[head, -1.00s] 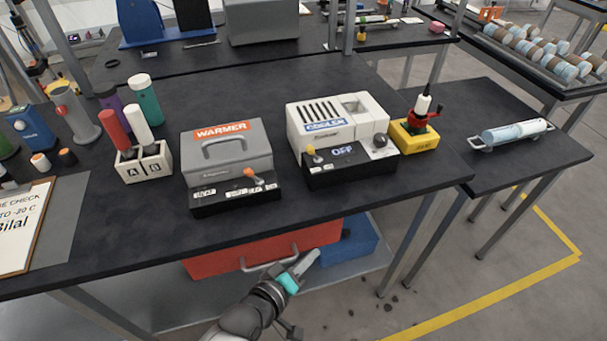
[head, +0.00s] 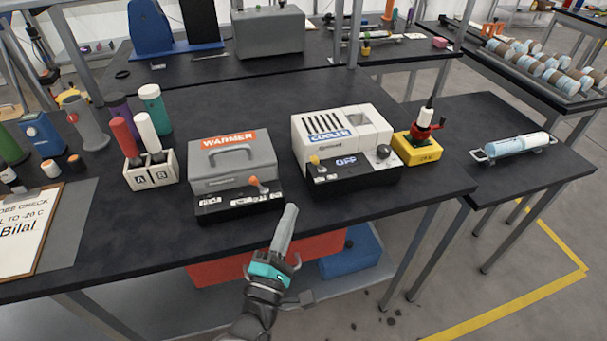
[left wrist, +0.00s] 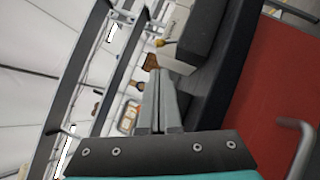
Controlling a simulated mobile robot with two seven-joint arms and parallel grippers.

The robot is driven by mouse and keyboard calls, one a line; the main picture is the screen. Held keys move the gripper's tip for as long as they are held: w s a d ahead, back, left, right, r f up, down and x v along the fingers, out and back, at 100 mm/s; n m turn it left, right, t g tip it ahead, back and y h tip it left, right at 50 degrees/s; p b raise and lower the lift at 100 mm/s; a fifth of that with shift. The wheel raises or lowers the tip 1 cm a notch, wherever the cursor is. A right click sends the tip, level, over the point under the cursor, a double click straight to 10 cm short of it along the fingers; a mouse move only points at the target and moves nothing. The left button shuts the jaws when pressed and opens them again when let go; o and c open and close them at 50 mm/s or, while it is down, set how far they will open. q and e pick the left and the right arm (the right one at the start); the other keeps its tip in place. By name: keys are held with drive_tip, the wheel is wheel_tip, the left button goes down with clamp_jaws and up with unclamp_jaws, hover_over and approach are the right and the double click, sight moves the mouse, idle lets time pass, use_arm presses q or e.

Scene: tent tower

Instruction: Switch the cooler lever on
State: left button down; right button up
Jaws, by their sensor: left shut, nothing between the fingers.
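The white cooler (head: 342,138) stands on the dark table right of the middle in the head view, its display reading OFF. Its lever, with a yellow knob (head: 315,160), is at the left of the black front panel. A black round knob (head: 383,151) is at the panel's right. My left gripper (head: 291,210) is shut and empty, in front of the table edge, below and left of the cooler and apart from it. In the left wrist view the shut fingers (left wrist: 158,100) point toward the table edge, and a yellow knob (left wrist: 160,43) shows beyond. My right gripper is not seen.
A grey warmer (head: 235,165) with an orange-knobbed lever stands left of the cooler. A yellow block with a red device (head: 418,148) stands close on its right. A red box (head: 215,272) and a blue box (head: 352,255) sit on the shelf below the table.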

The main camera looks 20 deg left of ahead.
sight(317, 164)
use_arm(q)
drive_tip(key=x, duration=1)
idle(0.5)
drive_tip(key=shift+d+r+m+g+h+p, duration=0.1)
drive_tip(key=shift+r+m+g+h+p, duration=0.25)
drive_tip(key=shift+p, duration=0.6)
drive_tip(key=shift+d+r+m+g+h+p, duration=0.15)
drive_tip(key=shift+m+p, duration=0.4)
drive_tip(key=shift+p, duration=0.4)
drive_tip(key=m+g+p, duration=0.1)
drive_tip(key=p, duration=0.3)
drive_tip(key=w+d+r+m+g+p, duration=0.1)
drive_tip(key=m+p, duration=0.1)
drive_tip(key=p, duration=0.2)
drive_tip(key=d+r+m+g+p, duration=0.1)
drive_tip(key=m+p, duration=0.1)
drive_tip(key=p, duration=0.2)
drive_tip(key=shift+w+r+g, duration=0.2)
drive_tip(key=shift+g, duration=0.2)
drive_tip(key=shift+m+y+p, duration=0.3)
drive_tip(key=shift+m, duration=0.1)
drive_tip(key=shift+w+d+f, duration=0.1)
drive_tip(key=shift+w+d, duration=0.1)
drive_tip(key=shift+w, duration=0.05)
